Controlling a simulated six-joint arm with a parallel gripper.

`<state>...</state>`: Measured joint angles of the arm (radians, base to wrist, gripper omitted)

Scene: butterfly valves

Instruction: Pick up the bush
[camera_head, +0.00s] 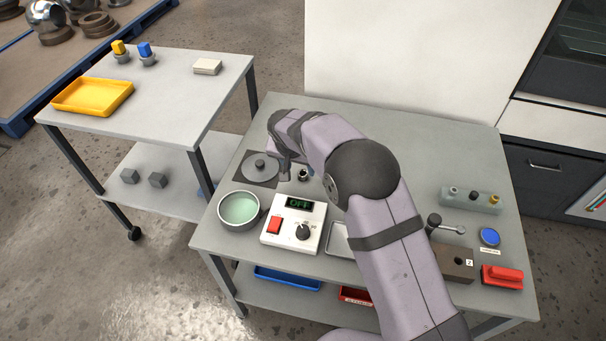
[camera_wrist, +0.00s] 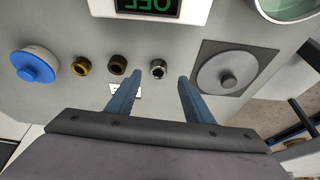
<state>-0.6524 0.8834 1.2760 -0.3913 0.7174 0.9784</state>
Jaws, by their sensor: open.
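Three ring-shaped bushes stand in a row on the grey bench in the wrist view: a brass one (camera_wrist: 81,66), a dark brown one (camera_wrist: 117,64) and a steel one (camera_wrist: 158,68). Which of them the task means, I cannot tell. My gripper (camera_wrist: 158,79) is open, with its two blue fingers apart and nothing held between them. The steel bush shows in line with the gap, just beyond the fingertips. In the head view, my gripper (camera_head: 286,170) is beside one small bush (camera_head: 303,174); my arm hides the others.
A grey round disc on a square plate (camera_wrist: 227,73) lies beside the steel bush. A control box reading OFF (camera_head: 292,224) and a green-filled bowl (camera_head: 239,210) stand nearby. A blue-topped round part (camera_wrist: 33,66) is at the row's other end. A side table (camera_head: 160,105) stands left.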

